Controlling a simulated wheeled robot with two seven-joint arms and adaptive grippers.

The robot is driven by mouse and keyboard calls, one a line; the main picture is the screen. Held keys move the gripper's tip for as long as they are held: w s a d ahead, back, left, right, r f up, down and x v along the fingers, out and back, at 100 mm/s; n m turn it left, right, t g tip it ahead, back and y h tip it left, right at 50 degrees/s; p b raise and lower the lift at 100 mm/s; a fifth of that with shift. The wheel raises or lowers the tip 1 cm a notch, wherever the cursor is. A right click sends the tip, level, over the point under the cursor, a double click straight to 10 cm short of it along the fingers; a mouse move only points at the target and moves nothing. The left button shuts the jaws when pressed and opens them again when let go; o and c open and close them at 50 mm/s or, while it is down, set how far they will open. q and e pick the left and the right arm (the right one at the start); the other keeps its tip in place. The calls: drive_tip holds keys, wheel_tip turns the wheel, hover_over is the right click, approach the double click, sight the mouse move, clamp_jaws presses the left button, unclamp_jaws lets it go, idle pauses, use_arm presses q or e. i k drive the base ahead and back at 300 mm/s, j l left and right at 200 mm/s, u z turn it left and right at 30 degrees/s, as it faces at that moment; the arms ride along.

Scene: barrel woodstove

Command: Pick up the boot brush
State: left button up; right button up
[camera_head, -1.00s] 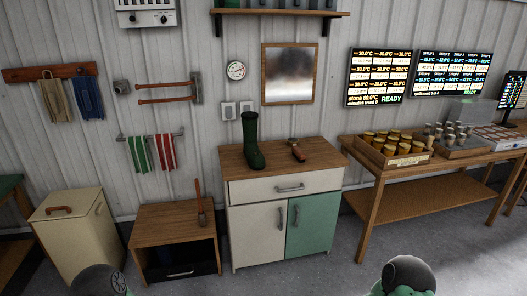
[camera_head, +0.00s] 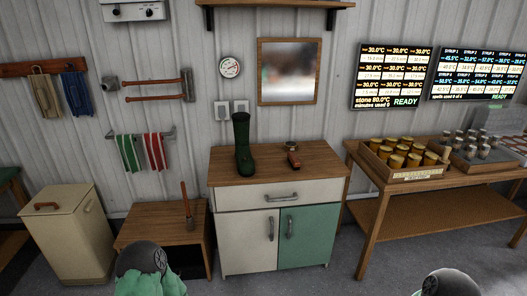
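A small item with a reddish-brown handle and a dark round part (camera_head: 293,155) lies on the wooden top of the cabinet (camera_head: 232,179), right of a green boot (camera_head: 243,145). An upright brown-handled tool with a wider lower end (camera_head: 188,211) stands on the low wooden stand (camera_head: 150,231). Either could be the boot brush; I cannot tell which at this size. Parts of my arms show at the bottom edge, well in front of the furniture. Neither gripper's fingers are in view.
A cream bin (camera_head: 72,240) stands left of the low stand. At the right, a wooden table (camera_head: 380,185) holds a crate of several jars (camera_head: 405,173). Grey floor is open in front of the cabinet. A mirror (camera_head: 289,72) and screens hang on the wall.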

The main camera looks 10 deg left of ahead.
sight(295, 164)
drive_tip(key=i+l+z, duration=0.1)
drive_tip(key=i+z, duration=0.5)
drive_tip(key=i+u, duration=0.15)
drive_tip(key=i, duration=0.3)
drive_tip(key=i+l+u, duration=0.15)
drive_tip(key=i, duration=0.3)
drive_tip(key=i+l+u, duration=0.1)
drive_tip(key=i, duration=0.35)
drive_tip(key=i+l+u, duration=0.15)
drive_tip(key=i, duration=0.3)
